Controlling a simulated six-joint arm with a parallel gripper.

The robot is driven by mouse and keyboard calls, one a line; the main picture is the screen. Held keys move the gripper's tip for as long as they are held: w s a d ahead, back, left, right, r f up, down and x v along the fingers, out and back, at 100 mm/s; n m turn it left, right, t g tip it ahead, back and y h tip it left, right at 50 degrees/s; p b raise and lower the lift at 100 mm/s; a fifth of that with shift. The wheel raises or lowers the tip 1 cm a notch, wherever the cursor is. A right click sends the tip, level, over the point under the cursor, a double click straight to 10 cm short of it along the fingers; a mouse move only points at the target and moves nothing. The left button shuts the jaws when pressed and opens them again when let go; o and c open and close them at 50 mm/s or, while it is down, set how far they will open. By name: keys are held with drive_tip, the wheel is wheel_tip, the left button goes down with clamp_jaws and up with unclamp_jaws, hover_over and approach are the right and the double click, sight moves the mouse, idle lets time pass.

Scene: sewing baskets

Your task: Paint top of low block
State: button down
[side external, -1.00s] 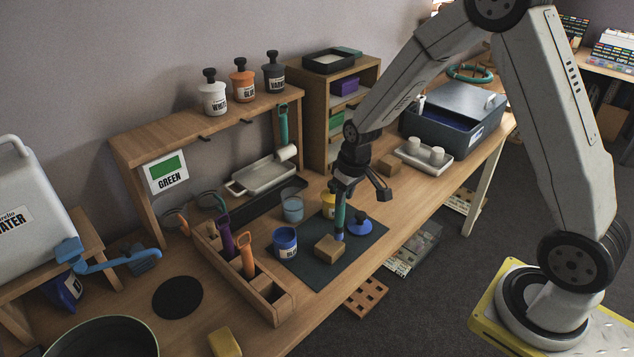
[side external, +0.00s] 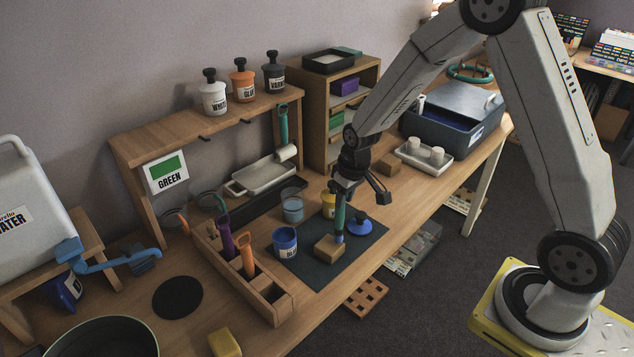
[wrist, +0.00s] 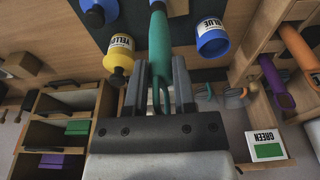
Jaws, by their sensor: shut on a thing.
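The low block (side external: 328,250), plain wood-brown, sits on the dark mat (side external: 318,277). My gripper (side external: 343,190) is shut on the teal handle of a paint brush (side external: 340,216), held about upright. The brush's blue lower end is at the block's far right edge; I cannot tell if it touches the top. No paint shows clearly on the block. In the wrist view the teal brush (wrist: 159,48) runs between my fingers, its tip hidden. A blue paint pot (side external: 285,243) stands left of the block, and a yellow pot (side external: 328,205) behind it.
A blue round-based item (side external: 359,225) stands close right of the brush. A wooden tool rack (side external: 246,273) with purple and orange handles is at left. A clear cup (side external: 292,206) stands behind the blue pot. A GREEN sign (side external: 167,171) hangs on the shelf.

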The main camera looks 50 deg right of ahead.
drive_tip(key=shift+f, duration=0.55)
drive_tip(key=shift+a, duration=0.15)
drive_tip(key=shift+a+r, duration=0.1)
drive_tip(key=shift+a, duration=0.45)
idle(0.5)
drive_tip(key=shift+s+a, duration=0.1)
drive_tip(key=shift+a, duration=0.55)
